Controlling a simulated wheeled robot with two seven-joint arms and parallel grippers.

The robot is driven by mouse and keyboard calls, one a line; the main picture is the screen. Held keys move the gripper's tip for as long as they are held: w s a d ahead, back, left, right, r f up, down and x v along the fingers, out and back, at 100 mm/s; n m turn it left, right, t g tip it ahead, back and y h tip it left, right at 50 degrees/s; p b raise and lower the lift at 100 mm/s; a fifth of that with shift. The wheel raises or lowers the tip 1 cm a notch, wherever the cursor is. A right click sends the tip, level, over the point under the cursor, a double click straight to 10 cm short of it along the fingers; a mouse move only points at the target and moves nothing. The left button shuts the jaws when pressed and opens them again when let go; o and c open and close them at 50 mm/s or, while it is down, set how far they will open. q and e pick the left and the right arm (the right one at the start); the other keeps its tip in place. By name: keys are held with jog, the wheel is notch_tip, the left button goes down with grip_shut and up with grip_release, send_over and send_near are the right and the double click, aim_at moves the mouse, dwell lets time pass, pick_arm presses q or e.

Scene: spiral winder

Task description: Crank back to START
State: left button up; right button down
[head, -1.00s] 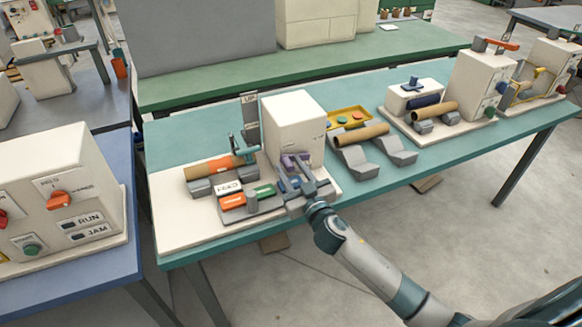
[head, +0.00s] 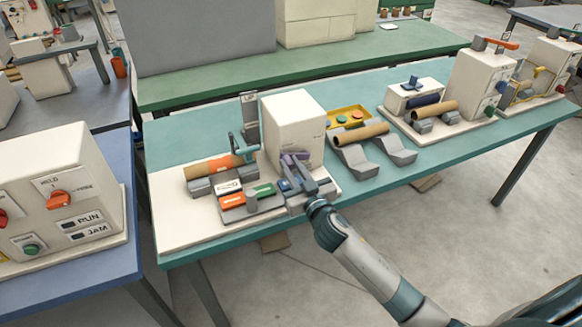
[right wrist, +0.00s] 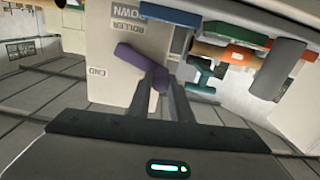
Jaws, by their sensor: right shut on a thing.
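A cream winder housing (head: 293,128) stands on a pale base at the left end of the teal table. A purple crank (head: 292,158) is at its front. In the right wrist view the purple crank (right wrist: 133,58) slants across the cream face, its lower end between my finger tips. An END label (right wrist: 97,72) is left of it; I cannot read a START mark. My right gripper (head: 288,172), also in the right wrist view (right wrist: 168,88), is shut on the crank. Its fingers hide part of the grip. My left gripper is not in view.
An orange-brown tube (head: 208,169) lies on grey supports left of the housing, under a teal arm (head: 243,149). Orange and green buttons (head: 247,196) sit close left of my gripper. A brown tube (head: 361,134) lies on grey cradles to the right.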

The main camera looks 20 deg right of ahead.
jog(key=c, duration=1.6)
grip_release()
jog(key=shift+s, duration=0.1)
